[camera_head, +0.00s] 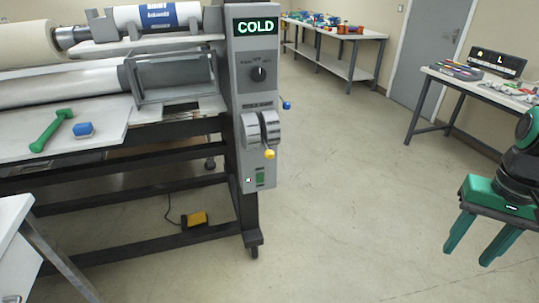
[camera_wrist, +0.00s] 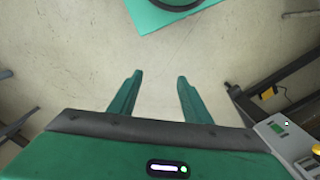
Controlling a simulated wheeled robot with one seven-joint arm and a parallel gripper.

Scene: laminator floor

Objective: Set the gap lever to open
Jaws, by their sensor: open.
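The laminator's grey control cabinet (camera_head: 257,90) stands at centre-left in the head view, with a "COLD" display on top. A lever with a yellow ball end (camera_head: 269,154) points down from the two grey rounded housings on its front. A blue ball knob (camera_head: 287,105) sticks out at the cabinet's right side. The label wording is too small to read, so I cannot tell which is the gap lever. My gripper (camera_head: 468,256) is open and empty, well right of the cabinet and apart from it. In the wrist view my gripper (camera_wrist: 160,76) points at bare floor.
A black dial (camera_head: 258,74) and a green switch (camera_head: 260,177) are on the cabinet. A yellow pedal (camera_head: 195,219) lies on the floor below. A green tool (camera_head: 50,132) lies on the laminator's table. The floor between cabinet and gripper is clear.

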